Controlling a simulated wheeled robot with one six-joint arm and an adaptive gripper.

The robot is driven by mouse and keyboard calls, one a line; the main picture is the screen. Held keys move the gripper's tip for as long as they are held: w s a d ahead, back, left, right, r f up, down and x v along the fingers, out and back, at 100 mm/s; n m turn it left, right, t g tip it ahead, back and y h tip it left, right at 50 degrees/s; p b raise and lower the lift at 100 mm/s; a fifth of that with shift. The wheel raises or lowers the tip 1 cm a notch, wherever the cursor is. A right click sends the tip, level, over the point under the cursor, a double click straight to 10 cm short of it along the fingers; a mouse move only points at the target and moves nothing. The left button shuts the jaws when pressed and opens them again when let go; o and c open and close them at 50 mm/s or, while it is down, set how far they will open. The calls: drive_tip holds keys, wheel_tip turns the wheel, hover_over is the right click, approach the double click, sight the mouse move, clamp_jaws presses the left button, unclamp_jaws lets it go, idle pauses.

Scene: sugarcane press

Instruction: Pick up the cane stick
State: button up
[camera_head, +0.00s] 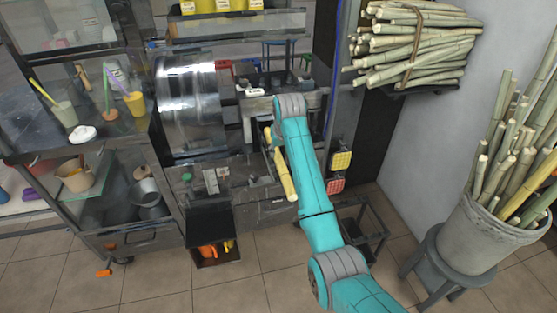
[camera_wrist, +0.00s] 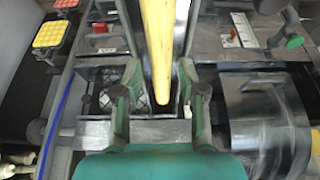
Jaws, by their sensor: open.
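A yellow cane stick (camera_head: 284,173) leans at a slant by the front of the press machine (camera_head: 265,125), just left of my arm in the head view. In the wrist view the same stick (camera_wrist: 159,45) runs from the top edge down between my fingers, its rounded end near the palm. My gripper (camera_wrist: 160,78) is open, one finger on each side of the stick, with visible gaps to both. In the head view my gripper is mostly hidden behind my arm. What supports the stick is hard to tell.
A tied cane bundle (camera_head: 415,45) lies on a shelf at upper right. A bucket of canes (camera_head: 487,235) stands on a stool at right. A shiny steel drum (camera_head: 188,105) and a cart with cups (camera_head: 110,150) are at left. Tiled floor (camera_head: 150,285) is open in front.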

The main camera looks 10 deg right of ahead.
sight(279, 157)
drive_tip(key=x, duration=0.5)
drive_tip(key=shift+s, duration=0.2)
drive_tip(key=shift+c, duration=0.3)
clamp_jaws()
